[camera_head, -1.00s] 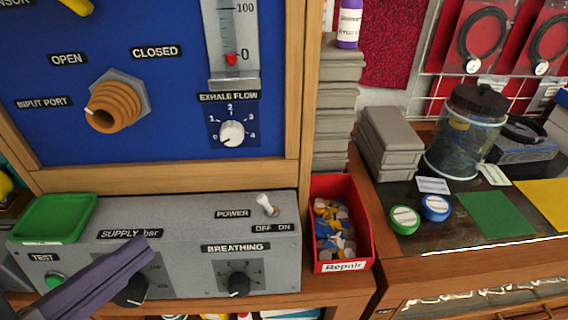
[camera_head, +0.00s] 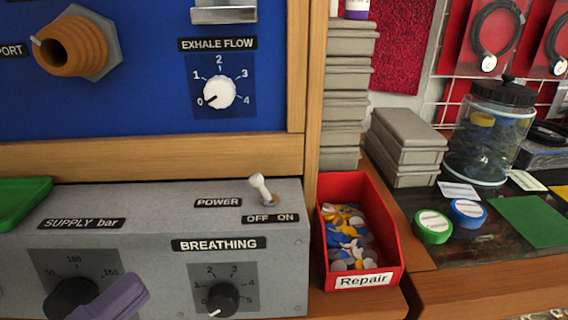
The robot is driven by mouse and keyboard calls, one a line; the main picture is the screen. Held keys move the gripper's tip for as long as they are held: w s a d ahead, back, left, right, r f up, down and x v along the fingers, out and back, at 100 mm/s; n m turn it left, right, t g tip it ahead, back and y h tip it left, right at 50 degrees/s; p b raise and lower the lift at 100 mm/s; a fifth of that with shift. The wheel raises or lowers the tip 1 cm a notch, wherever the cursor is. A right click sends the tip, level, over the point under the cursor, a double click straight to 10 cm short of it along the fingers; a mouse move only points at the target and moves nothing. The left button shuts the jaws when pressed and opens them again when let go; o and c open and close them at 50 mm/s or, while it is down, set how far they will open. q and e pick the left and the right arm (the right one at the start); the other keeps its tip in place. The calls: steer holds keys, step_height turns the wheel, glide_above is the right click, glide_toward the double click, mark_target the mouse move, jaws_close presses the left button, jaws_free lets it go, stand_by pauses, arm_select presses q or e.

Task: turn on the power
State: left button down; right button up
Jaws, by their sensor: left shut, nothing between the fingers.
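The power switch (camera_head: 262,189) is a small white toggle lever on the sloping top of the grey control box (camera_head: 150,205). Its POWER label (camera_head: 218,202) is to its left. The lever leans left, toward the OFF side of the OFF ON label (camera_head: 270,218). My left gripper (camera_head: 134,290), with purple-grey fingers, is at the lower left in front of the box, overlapping the supply dial in the picture. It is shut and empty, and well apart from the switch. My right gripper is not in view.
The breathing dial (camera_head: 222,298) is on the box front below the switch. The supply dial (camera_head: 70,297) is partly hidden by my left gripper. A red Repair bin (camera_head: 385,255) stands right of the box. A wooden frame (camera_head: 150,155) rises behind the switch.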

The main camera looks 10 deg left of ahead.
mark_target(253, 183)
arm_select(q)
steer(key=x, duration=1.4)
steer(key=shift+p, duration=0.35)
